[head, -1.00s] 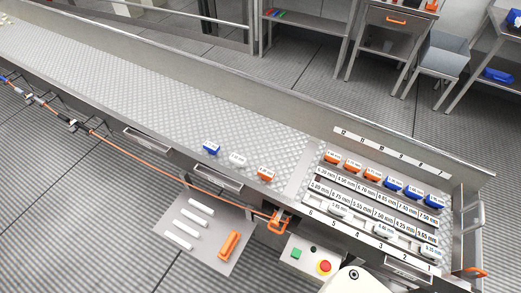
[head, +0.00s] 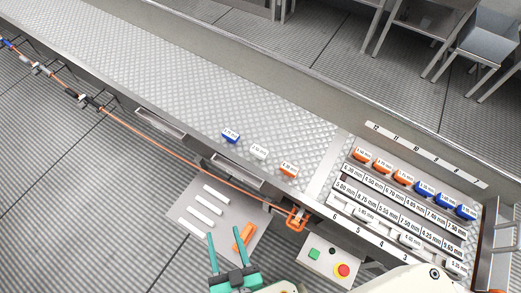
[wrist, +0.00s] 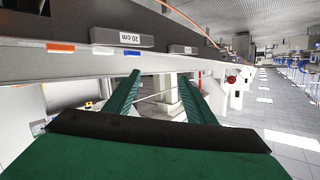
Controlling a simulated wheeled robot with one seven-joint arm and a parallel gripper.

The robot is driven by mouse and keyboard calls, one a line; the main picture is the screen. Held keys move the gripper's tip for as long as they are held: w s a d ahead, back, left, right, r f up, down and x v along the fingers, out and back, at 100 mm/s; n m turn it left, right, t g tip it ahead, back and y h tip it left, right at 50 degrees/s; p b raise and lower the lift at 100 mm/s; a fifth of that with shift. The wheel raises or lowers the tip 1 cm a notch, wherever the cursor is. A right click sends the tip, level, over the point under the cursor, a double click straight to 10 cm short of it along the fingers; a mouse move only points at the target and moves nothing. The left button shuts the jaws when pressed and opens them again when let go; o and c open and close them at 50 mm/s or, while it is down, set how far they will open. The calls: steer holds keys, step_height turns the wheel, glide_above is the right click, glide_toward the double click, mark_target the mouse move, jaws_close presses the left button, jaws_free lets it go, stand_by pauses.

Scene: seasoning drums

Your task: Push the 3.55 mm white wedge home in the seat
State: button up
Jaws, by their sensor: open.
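White wedges sit in the front row of the labelled rack at the right of the head view: one at the left (head: 365,215), one in the middle (head: 409,240), one at the right (head: 457,267). Another white wedge (head: 259,151) lies on the dimpled deck between a blue wedge (head: 230,136) and an orange wedge (head: 288,169). The small print is too blurred to tell which is 3.55 mm. My gripper (head: 230,236) is open and empty, left of the rack, near the side tray. Its teal fingers also show in the wrist view (wrist: 160,82), with nothing between them.
The side tray (head: 206,236) carries white rods (head: 209,205) and an orange tool (head: 243,237). A control box (head: 325,262) with green and red buttons stands between tray and rack. Orange and blue wedges (head: 404,174) line the rack's back. The deck's left is clear.

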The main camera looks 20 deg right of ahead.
steer(key=w+a+r+n+g+y, duration=0.1)
steer(key=w+a+r+n+y, duration=0.3)
steer(key=w, duration=0.8)
steer(key=w+a+r+g+y, duration=0.2)
steer(key=w+a, duration=0.4)
steer(key=w, duration=0.5)
steer(key=w+a+r+n+g+y, duration=0.15)
steer(key=w+a+r+y, duration=0.25)
steer(key=w, duration=0.8)
steer(key=n+g+h, duration=0.5)
steer(key=g+h, duration=0.5)
steer(key=g, duration=0.1)
glide_above(259, 150)
steer(key=shift+t, duration=0.25)
steer(key=f, duration=1)
steer(key=shift+s, duration=0.35)
steer(key=f, duration=0.3)
steer(key=w+f, duration=0.1)
steer(key=f, duration=0.1)
steer(key=shift+a, duration=0.1)
steer(key=shift+s+d+f, duration=0.2)
steer(key=shift+f, duration=0.45)
steer(key=shift+a, duration=0.15)
steer(key=c, duration=1.2)
